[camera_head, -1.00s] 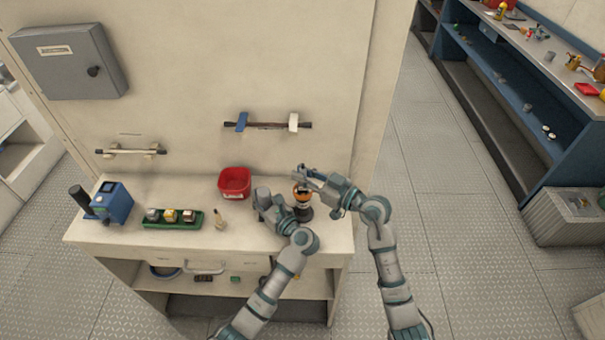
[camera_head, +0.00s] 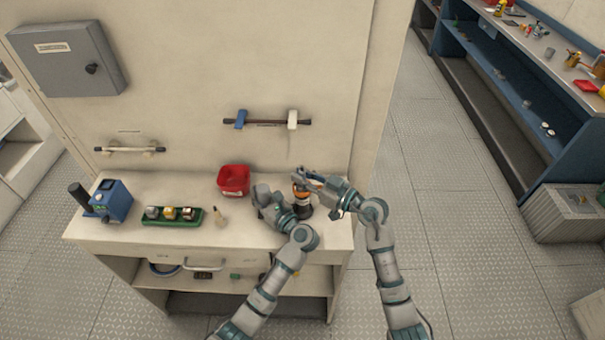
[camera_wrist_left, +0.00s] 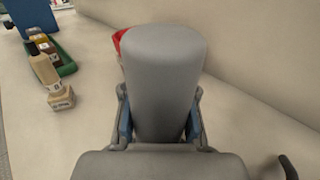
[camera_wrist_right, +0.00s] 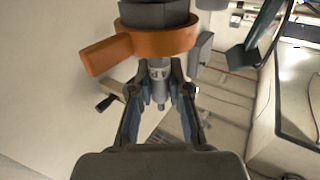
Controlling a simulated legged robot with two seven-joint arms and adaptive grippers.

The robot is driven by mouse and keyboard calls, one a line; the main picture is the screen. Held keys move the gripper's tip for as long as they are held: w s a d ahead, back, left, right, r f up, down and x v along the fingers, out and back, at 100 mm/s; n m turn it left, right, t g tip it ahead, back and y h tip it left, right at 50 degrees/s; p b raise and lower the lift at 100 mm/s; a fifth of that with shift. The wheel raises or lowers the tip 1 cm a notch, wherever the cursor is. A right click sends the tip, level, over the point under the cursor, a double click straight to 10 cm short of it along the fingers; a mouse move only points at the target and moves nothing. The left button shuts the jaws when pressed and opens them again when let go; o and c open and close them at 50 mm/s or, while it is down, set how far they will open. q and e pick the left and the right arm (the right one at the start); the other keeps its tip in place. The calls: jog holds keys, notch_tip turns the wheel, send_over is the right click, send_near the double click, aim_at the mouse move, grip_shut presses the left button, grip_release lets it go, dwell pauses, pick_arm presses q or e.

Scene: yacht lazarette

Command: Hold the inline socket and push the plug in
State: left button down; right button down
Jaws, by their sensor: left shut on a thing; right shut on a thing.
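A thick grey cylinder, which looks like the inline socket (camera_wrist_left: 162,75), fills the left wrist view. My left gripper (camera_wrist_left: 160,125) is shut on it, a blue pad on each side. In the head view the left gripper (camera_head: 268,199) is above the counter's right part. My right gripper (camera_wrist_right: 161,92) is shut on a narrow grey part, apparently the plug (camera_wrist_right: 159,70). An orange collar with a side lever (camera_wrist_right: 150,42) around a dark body is just past its fingertips. The collar also shows in the head view (camera_head: 299,190). Whether plug and socket touch is hidden.
A red bin (camera_head: 234,181) stands behind the left gripper. A green tray (camera_head: 172,217) with several small blocks, a small tan bottle (camera_head: 219,217) and a blue device (camera_head: 112,201) are to the left on the counter (camera_head: 150,184). A wall handle (camera_head: 267,122) is above.

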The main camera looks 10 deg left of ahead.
jog(key=shift+f, duration=0.8)
jog(key=c, duration=1)
grip_release()
jog(key=shift+c, duration=0.2)
jog(key=v, duration=1.2)
jog(key=shift+f, duration=0.1)
pick_arm(q)
jog(key=c, duration=0.8)
grip_release()
jog(key=shift+c, duration=0.2)
